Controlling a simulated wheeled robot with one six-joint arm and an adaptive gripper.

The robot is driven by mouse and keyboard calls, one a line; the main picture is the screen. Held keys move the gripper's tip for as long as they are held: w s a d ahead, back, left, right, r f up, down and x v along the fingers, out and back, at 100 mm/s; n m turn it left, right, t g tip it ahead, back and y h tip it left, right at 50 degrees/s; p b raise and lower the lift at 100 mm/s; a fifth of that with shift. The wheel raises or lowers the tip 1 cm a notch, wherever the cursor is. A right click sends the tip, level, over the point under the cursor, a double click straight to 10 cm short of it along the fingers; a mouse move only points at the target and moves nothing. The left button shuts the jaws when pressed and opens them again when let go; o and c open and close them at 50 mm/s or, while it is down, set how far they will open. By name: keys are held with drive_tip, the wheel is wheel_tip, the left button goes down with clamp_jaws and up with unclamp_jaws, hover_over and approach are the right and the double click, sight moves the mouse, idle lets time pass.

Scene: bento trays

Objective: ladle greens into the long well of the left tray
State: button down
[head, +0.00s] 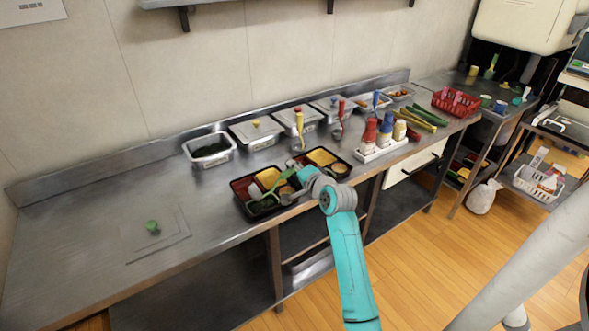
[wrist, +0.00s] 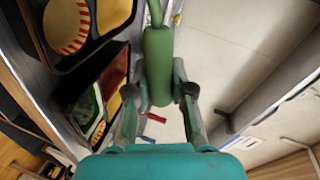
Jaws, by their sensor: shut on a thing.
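My gripper (head: 292,190) is shut on the green handle of a ladle (wrist: 157,62), which stands between the two fingers in the wrist view. In the head view the ladle (head: 283,177) slants over the left tray (head: 237,190), its lower end over the tray's near part. The bowl is too small to make out. The left tray is black with red and yellow areas and something green near its front; my gripper partly hides its right side. The greens pan (head: 210,149) stands uncovered behind it, with dark greens inside.
The right tray (head: 349,164), with yellow food and a round cup, adjoins the left tray. Lidded steel pans (head: 257,130) line the back. A bottle rack (head: 381,149) stands to the right. A lid with a green knob (head: 153,227) lies left; the counter around it is clear.

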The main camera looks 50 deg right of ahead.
drive_tip(key=shift+w+a+r+n+h, duration=0.1)
drive_tip(key=shift+a+r+n+h, duration=0.05)
drive_tip(key=shift+a+r+n, duration=0.35)
drive_tip(key=shift+w+a+r+n+h, duration=0.15)
drive_tip(key=shift+a+r+n+h, duration=0.15)
drive_tip(key=shift+r, duration=0.35)
drive_tip(key=shift+w+a+r+n+h, duration=0.1)
drive_tip(key=shift+a+r+n, duration=0.25)
drive_tip(key=shift+r+n, duration=0.2)
drive_tip(key=w+a+r+n+t+h, duration=0.1)
drive_tip(key=w+a+r+n+h, duration=0.2)
drive_tip(key=a+r+n, duration=0.7)
drive_tip(key=shift+w+a+r, duration=0.15)
drive_tip(key=shift+a+r, duration=0.05)
drive_tip(key=shift+a, duration=0.55)
